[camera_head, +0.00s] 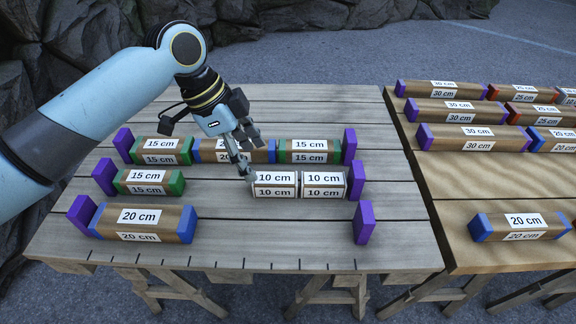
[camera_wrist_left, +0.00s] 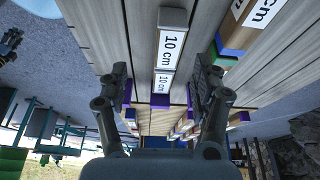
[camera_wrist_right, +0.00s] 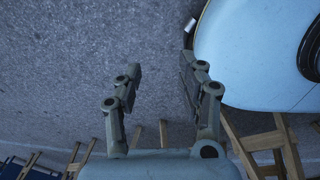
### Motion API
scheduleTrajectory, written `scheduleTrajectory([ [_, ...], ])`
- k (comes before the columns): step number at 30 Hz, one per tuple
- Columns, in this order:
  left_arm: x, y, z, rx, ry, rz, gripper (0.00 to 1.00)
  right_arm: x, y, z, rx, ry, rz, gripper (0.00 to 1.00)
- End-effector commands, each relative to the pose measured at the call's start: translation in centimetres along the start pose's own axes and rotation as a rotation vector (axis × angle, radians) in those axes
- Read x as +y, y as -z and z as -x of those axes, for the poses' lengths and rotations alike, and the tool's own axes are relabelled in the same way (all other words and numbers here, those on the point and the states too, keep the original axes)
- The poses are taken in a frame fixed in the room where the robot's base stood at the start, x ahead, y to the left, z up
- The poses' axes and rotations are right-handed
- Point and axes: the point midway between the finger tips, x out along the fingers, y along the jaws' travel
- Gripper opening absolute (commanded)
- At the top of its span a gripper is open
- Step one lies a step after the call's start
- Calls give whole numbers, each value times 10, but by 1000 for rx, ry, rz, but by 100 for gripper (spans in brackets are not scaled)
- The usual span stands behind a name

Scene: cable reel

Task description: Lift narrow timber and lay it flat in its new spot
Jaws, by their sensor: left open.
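My left gripper (camera_head: 248,155) is open, with its fingers over the left 10 cm timber (camera_head: 274,184) in the middle row. In the left wrist view a 10 cm timber (camera_wrist_left: 172,48) shows between and beyond the open fingers (camera_wrist_left: 162,88); nothing is clamped. A second 10 cm timber (camera_head: 323,185) touches it end to end. To the left, a green-ended 15 cm timber (camera_head: 149,182) lies in the same row, with a gap between. A blue-ended 20 cm timber (camera_head: 144,222) lies in the front row. My right gripper (camera_wrist_right: 158,88) is open and empty above the paving.
Purple stops (camera_head: 364,223) mark the row ends. The back row holds 15, 20 and 15 cm timbers (camera_head: 310,151). The front row is bare right of its 20 cm timber. The right table (camera_head: 455,195) carries more timbers, including a 20 cm one (camera_head: 520,227). Rocks stand behind.

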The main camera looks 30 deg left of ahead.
Motion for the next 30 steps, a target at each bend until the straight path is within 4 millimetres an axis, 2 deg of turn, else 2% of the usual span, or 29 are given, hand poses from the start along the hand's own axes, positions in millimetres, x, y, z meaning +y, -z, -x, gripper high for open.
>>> scheduleTrajectory([
  [4, -10, 4, -5, 20, -15, -44, 65, -1, -6, -3, -9, 1, 0, 40],
  [9, -9, 4, -35, 20, -17, -44, 65, -4, -24, -11, -35, 3, 1, 40],
  [13, -9, 5, -49, 19, -14, -45, 65, -6, -35, -13, -52, 6, 1, 40],
  [19, -8, 4, -62, 19, -15, -44, 65, -7, -28, -18, -39, 6, 0, 40],
  [27, -6, 2, -103, 18, -15, -44, 65, -7, -23, -31, -30, 6, 0, 40],
  [30, -7, 2, -105, 18, -13, -46, 65, -7, -23, -31, -31, 6, 0, 40],
])
